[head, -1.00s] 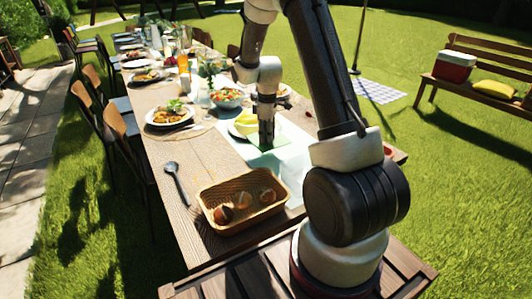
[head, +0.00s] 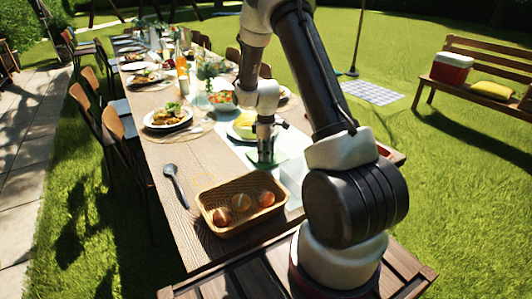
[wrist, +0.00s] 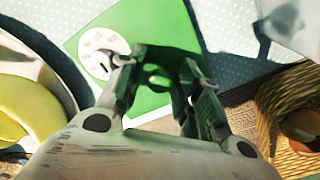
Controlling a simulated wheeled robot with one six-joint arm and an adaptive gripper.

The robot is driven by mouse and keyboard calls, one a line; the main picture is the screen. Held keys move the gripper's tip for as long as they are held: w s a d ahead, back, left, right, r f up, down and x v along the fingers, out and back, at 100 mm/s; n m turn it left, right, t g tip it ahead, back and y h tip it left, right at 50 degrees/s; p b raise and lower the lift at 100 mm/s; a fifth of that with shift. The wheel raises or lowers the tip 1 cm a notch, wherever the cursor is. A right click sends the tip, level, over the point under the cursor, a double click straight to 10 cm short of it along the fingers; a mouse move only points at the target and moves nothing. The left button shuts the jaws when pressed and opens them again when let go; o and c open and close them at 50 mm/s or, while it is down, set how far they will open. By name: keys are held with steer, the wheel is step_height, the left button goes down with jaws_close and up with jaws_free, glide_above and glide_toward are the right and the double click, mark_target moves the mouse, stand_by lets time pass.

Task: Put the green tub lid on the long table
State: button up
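The green tub lid (wrist: 160,28) is a flat green square with a round white label and a small raised knob. In the wrist view it lies on the pale dotted runner, and in the head view (head: 254,158) it is on the long table (head: 205,160), partly hidden by my gripper. My gripper (head: 263,160) points down over the lid. In the wrist view its two fingers (wrist: 162,72) stand apart on either side of the knob, with a gap showing around it. The fingertips are close to the lid; contact is unclear.
A wicker basket (head: 240,225) with brown round items stands nearer me, to the lid's right in the wrist view. A plate (wrist: 20,65) with yellow food is close on its left. A dark spoon (head: 174,185) lies left. Plates, glasses and a bottle crowd farther back.

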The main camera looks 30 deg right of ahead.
steer(key=s+a+r+m+t, duration=0.1)
steer(key=s+r, duration=0.2)
steer(key=r, duration=0.9)
steer(key=s+a+r+m, duration=0.1)
steer(key=s+r, duration=0.2)
steer(key=r, duration=0.8)
steer(key=s+a+r+m+t, duration=0.1)
steer(key=s+r, duration=0.4)
steer(key=s, duration=0.6)
steer(key=s+a+r+m+t, duration=0.2)
steer(key=s+m, duration=0.4)
steer(key=s, duration=0.6)
step_height(320, 180, up, 3)
steer(key=shift+s+a+f, duration=0.15)
steer(key=shift+s+a, duration=0.1)
steer(key=shift+a, duration=0.2)
